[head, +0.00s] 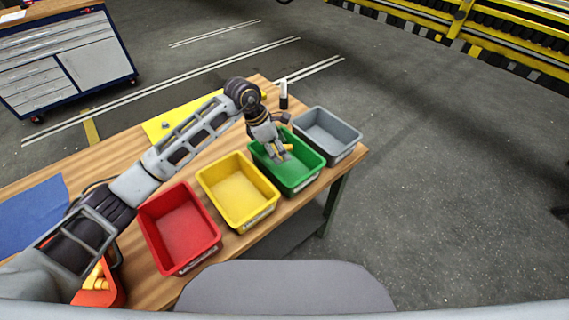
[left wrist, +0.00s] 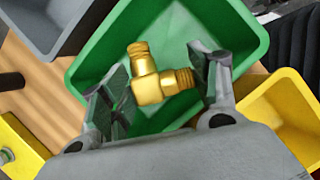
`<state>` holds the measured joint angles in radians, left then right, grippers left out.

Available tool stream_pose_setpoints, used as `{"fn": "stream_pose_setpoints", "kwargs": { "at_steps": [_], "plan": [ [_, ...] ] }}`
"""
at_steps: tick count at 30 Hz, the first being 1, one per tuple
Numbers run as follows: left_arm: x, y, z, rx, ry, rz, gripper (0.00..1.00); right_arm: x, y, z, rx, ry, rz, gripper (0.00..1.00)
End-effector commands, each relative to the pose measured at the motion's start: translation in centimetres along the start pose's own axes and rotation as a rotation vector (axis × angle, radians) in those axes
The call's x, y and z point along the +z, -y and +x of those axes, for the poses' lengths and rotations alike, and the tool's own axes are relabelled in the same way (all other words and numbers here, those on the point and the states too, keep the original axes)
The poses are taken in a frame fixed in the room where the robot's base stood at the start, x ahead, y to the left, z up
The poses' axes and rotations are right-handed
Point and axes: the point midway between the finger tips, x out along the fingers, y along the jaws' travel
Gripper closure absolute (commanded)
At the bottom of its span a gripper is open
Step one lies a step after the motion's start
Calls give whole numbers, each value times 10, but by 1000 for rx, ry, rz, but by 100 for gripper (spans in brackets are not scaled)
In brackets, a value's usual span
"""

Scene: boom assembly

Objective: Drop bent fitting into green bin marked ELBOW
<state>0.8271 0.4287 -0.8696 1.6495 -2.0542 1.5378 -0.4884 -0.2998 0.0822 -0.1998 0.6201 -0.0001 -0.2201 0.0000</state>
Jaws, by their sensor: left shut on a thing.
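The bent fitting (left wrist: 150,85) is a brass-coloured elbow with two threaded ends. In the left wrist view it sits between the fingers of my left gripper (left wrist: 160,92), which is shut on it. In the head view my left gripper (head: 279,153) points down over the green bin (head: 312,174), with a small bit of the fitting (head: 287,147) showing. The green bin's floor and walls (left wrist: 245,30) show behind the fitting in the left wrist view. The bin's front label is too small to read. My right gripper is not in view.
A grey bin (head: 350,143) stands right of the green one. A yellow bin (head: 244,222) and a red bin (head: 185,262) stand to its left. An orange container (head: 112,292) with yellowish parts is at lower left. A white-topped dark cylinder (head: 283,97) stands behind the green bin.

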Motion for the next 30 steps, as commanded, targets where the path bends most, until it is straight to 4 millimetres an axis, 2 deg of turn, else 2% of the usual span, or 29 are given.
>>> {"fn": "stream_pose_setpoints", "kwargs": {
  "at_steps": [5,6,11,23,30],
  "plan": [
    [0,0,-1,1,1,0,68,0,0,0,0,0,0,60],
    [0,0,-1,1,1,0,35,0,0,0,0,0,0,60],
    [0,0,-1,0,0,0,15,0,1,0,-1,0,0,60],
    [0,0,-1,0,-1,0,14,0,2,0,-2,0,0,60],
    [-1,-1,-13,2,-2,0,14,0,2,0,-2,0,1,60]
  ]
}}
